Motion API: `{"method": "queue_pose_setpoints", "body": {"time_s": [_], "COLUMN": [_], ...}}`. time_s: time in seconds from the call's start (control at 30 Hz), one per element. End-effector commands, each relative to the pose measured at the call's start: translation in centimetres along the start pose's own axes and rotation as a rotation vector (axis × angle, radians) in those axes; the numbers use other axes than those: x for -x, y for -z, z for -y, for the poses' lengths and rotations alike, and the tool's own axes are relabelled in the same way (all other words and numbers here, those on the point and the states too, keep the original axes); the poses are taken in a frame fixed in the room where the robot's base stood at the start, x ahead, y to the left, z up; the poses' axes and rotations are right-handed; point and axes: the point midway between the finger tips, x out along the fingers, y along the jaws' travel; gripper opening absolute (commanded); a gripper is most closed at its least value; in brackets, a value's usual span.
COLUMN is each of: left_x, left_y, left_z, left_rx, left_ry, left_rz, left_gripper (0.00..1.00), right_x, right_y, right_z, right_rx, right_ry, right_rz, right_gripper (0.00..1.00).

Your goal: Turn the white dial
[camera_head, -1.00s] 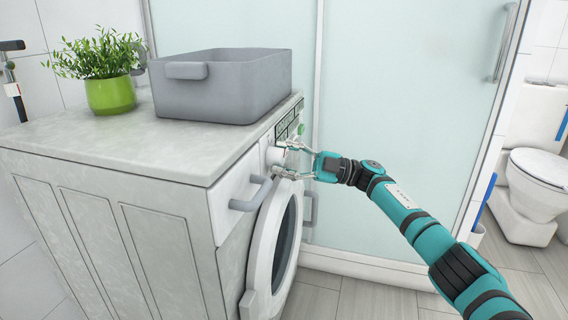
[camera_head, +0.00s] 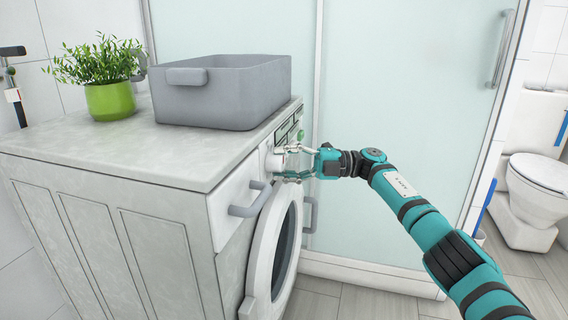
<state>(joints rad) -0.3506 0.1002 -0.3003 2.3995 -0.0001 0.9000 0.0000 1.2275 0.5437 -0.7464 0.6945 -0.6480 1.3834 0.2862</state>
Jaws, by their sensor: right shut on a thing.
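The white dial (camera_head: 275,162) is on the upper front of the washing machine (camera_head: 228,215), beside the drawer handle. My right gripper (camera_head: 284,163) reaches in from the right and is shut on the dial, with one finger above it and one below. The fingers partly cover the dial, so its pointer or marks cannot be read. My left gripper is not in view.
A grey bin (camera_head: 225,95) and a green potted plant (camera_head: 110,98) stand on the machine's top. The round door (camera_head: 275,255) is below the dial. A glass shower panel (camera_head: 400,120) stands behind my arm. A toilet (camera_head: 540,185) is at the far right.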

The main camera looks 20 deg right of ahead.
Motion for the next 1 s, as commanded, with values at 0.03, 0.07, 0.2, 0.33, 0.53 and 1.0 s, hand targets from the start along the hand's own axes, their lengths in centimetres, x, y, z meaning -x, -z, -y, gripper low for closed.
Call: {"method": "queue_pose_setpoints", "body": {"time_s": [0.03, 0.07, 0.2, 0.33, 0.53, 1.0], "left_x": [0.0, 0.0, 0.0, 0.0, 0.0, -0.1], "left_y": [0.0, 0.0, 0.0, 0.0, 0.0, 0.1], "left_z": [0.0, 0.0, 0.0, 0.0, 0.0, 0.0], "left_rx": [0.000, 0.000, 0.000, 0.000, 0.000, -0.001], "left_ry": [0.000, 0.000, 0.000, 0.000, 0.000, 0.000], "left_rz": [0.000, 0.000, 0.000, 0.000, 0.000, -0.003], "left_gripper": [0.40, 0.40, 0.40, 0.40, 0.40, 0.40], "right_x": [0.0, 0.0, 0.0, 0.0, 0.0, 3.0], "right_y": [0.0, 0.0, 0.0, 0.0, 0.0, -0.1], "right_z": [0.1, 0.1, 0.1, 0.1, 0.1, 0.0], "right_rx": [0.003, 0.003, 0.003, 0.003, 0.002, 0.002], "right_ry": [0.003, 0.003, 0.003, 0.003, 0.002, 0.000], "right_rz": [0.000, 0.000, -0.001, -0.001, 0.000, 0.005], "right_gripper": [0.11, 0.11, 0.11, 0.45, 0.66, 0.66]}}
